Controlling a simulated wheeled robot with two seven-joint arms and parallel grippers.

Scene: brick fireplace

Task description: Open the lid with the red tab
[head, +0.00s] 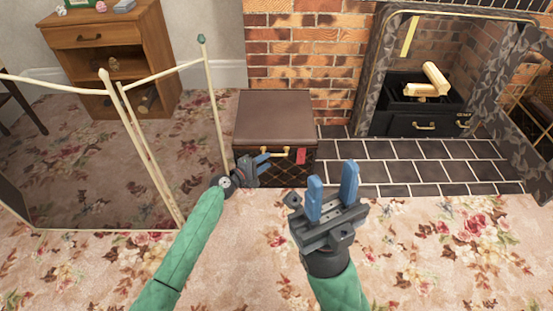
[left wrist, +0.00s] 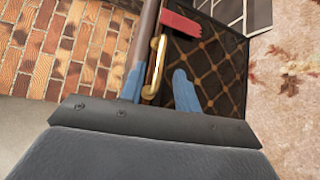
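A dark brown trunk (head: 275,107) stands by the brick wall, its lid shut. A brass handle (head: 285,151) and a red tab (head: 301,155) are on its front. The left wrist view also shows the brass handle (left wrist: 153,67) and the red tab (left wrist: 181,25). My left gripper (head: 266,160) is open at the handle's left end. In the left wrist view, its blue fingers (left wrist: 159,74) appear on either side of the handle; I cannot tell if they touch it. My right gripper (head: 332,174) is open and empty, in front and to the right of the trunk.
A cream-framed folding screen (head: 150,150) stands left of the trunk, close to my left arm. A fireplace (head: 425,100) with a dark tiled hearth (head: 420,172) is to the right. A wooden cabinet (head: 110,55) is at the back left. The flowered carpet in front is clear.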

